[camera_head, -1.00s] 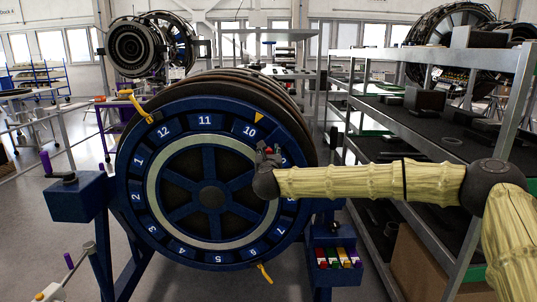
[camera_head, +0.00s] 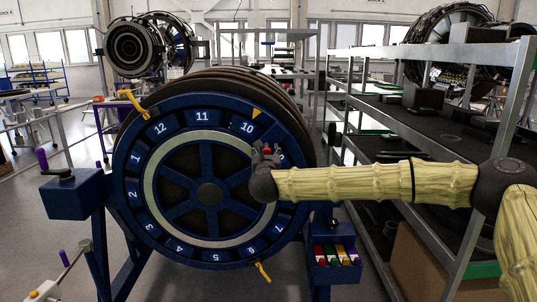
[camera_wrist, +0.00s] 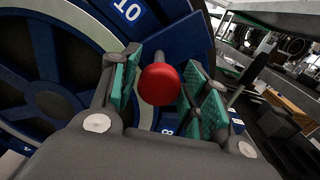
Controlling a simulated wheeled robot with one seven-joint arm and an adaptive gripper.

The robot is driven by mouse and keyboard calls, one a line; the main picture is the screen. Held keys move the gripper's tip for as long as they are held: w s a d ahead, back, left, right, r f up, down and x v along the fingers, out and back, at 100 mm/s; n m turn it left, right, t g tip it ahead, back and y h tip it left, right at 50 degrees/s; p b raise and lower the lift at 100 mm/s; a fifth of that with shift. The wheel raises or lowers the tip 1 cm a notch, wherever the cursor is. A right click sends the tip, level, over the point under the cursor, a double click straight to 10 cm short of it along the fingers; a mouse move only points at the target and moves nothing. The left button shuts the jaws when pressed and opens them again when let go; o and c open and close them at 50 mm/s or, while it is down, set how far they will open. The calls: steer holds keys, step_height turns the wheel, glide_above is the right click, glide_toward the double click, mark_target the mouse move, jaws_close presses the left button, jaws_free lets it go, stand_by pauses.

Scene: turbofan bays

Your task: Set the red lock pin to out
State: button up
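The red lock pin shows as a round red knob (camera_wrist: 160,84) in the wrist view, near the blue ring between the 10 and 8 labels. A small bit of red (camera_head: 267,151) shows at my gripper in the head view. My gripper (camera_wrist: 163,88) is open around the knob, with one green-padded finger on each side. A narrow gap shows at the left pad; I cannot tell whether the right pad touches. The blue numbered wheel (camera_head: 157,222) stands upright, with a yellow triangle pointer (camera_head: 256,112) near 10.
A grey shelf rack (camera_head: 448,80) stands close on the right, beside my arm. A blue box with coloured pieces (camera_head: 335,271) sits below the wheel's right side. A blue crank box (camera_head: 72,195) stands at left. Yellow clips stick out at the wheel's rim.

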steer(key=shift+o, duration=0.2)
steer(key=shift+r, duration=0.1)
steer(key=s+d, duration=0.1)
steer(key=s, duration=1.1)
